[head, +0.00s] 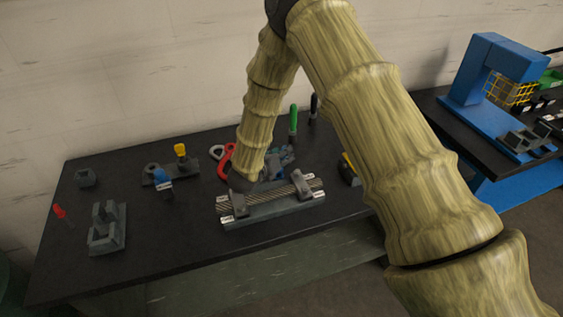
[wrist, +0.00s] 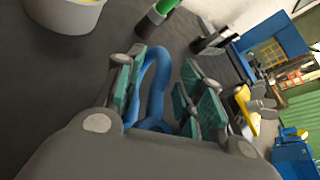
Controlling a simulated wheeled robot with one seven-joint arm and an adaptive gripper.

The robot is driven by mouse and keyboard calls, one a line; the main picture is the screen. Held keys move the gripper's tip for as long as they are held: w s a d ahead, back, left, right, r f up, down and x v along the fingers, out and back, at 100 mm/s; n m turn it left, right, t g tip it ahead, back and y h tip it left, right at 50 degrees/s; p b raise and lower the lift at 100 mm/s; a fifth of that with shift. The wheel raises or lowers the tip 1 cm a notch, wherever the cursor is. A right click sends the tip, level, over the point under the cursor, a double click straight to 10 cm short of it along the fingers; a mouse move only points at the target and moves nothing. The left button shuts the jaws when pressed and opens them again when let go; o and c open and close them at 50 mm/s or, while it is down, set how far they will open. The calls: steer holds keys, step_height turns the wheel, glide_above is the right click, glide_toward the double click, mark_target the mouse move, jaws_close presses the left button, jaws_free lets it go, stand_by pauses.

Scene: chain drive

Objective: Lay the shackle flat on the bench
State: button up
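A blue shackle (wrist: 157,88) shows between the two teal-padded fingers of my gripper (wrist: 168,88) in the wrist view. Its curved bow points away from the palm, and part of it is hidden by the left finger and the palm. The fingers stand apart, with a dark gap between the bow and the right finger. Whether the shackle's lower part touches the pads I cannot tell. In the head view my gripper (head: 272,167) is low over the bench (head: 150,240), behind the clamp fixture, mostly hidden by my arm.
A fixture (head: 275,211) holding a rope-like bar stands just in front of my gripper. A red hooked item (head: 226,160) lies left of it, green-handled (head: 293,121) and dark-handled tools behind. A grey block (head: 106,230) stands at left.

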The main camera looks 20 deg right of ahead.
jaws_close()
steer(key=shift+r, duration=0.1)
